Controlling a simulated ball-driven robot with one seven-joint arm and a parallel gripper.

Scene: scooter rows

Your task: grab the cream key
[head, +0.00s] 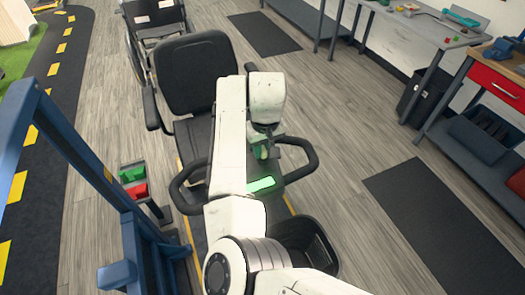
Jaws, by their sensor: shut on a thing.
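My arm reaches forward over a black mobility scooter (201,75), and my gripper (263,137) points down at its handlebar console. The gripper is shut on a small pale cream-green piece (262,152), which looks like the cream key. The key is mostly hidden by the fingers, and I cannot tell whether it still sits in the console. A lit green display (261,184) shows on the console just below it.
A blue frame (70,140) stands close on the left, beside a post with green and red blocks (133,174). A black basket (305,240) is on the scooter's front. A wheelchair (155,20) stands behind.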

